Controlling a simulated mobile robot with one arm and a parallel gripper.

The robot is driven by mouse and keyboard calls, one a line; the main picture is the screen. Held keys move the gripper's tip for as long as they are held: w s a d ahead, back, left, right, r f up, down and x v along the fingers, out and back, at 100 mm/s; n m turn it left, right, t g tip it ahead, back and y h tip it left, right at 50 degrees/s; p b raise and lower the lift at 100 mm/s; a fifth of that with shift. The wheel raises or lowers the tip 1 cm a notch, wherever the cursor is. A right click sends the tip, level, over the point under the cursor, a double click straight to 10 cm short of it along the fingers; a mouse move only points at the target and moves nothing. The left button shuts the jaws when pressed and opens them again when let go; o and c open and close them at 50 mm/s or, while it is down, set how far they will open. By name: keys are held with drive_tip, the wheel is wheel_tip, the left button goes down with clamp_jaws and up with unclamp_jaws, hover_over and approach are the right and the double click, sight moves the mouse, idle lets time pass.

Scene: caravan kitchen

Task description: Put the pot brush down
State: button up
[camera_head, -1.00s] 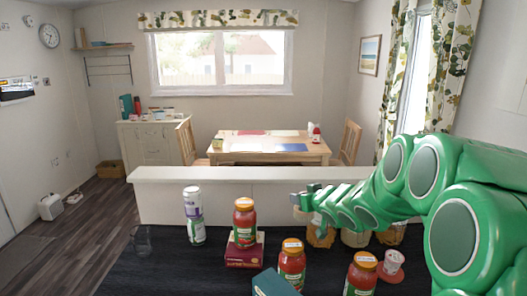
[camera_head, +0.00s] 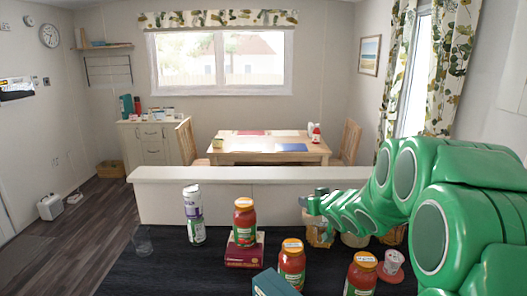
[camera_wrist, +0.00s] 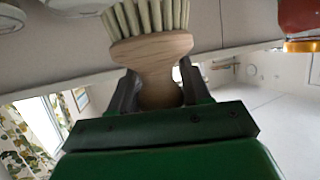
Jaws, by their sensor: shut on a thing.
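The pot brush (camera_wrist: 152,52) has a pale wooden body and cream bristles. In the wrist view its narrow wooden neck sits between the two dark fingers of my gripper (camera_wrist: 158,88), which is shut on it. The bristles point to the top of that picture. The brush cannot be made out clearly there.
A can (camera_head: 193,215), a sauce jar (camera_head: 244,222) on a maroon box (camera_head: 245,252), two more sauce jars (camera_head: 291,264) (camera_head: 361,274) and a teal box (camera_head: 273,284) crowd the counter. Storage jars (camera_head: 319,236) stand under my arm. A clear glass (camera_head: 142,241) is at left.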

idle(0.9)
drive_tip(key=shift+r, duration=5.55)
drive_tip(key=shift+f, duration=0.1)
drive_tip(key=shift+w+d+f+m+h, duration=0.1)
drive_tip(key=shift+d+f+m+h, duration=0.2)
drive_tip(key=shift+d+f+h, duration=0.15)
